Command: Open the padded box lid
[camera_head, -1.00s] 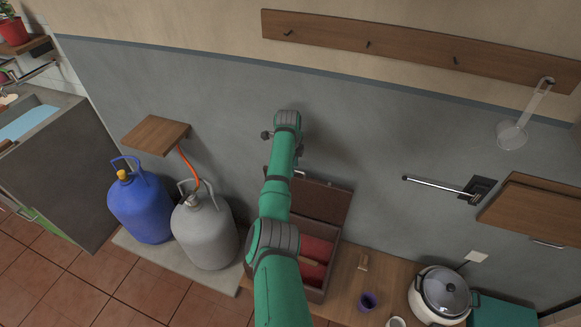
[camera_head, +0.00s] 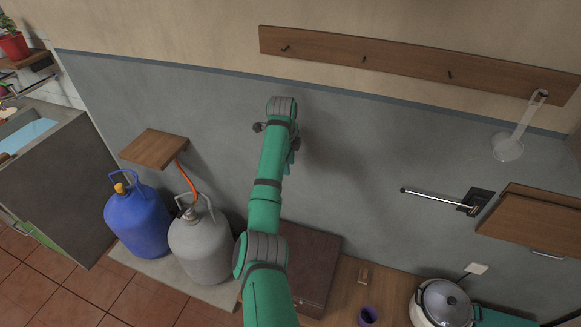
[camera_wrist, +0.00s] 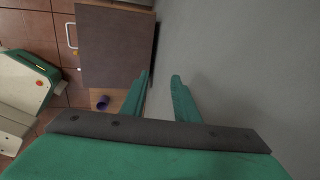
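The box (camera_head: 311,265) stands on the counter against the wall, partly behind my arm in the head view. Its dark brown lid (camera_wrist: 115,45) lies down over the box, and no red padding shows. I cannot tell whether it is fully closed. A pale handle (camera_wrist: 72,36) shows at the lid's left edge in the wrist view. My gripper (camera_wrist: 160,77) is open, with its two green fingers apart and nothing between them. It is beside the wall, near the lid's lower right corner in the wrist view.
A cooker (camera_head: 445,302) stands farther right. Blue (camera_head: 139,222) and grey (camera_head: 203,247) gas bottles stand left. A metal bar (camera_head: 434,195) sticks out from the wall.

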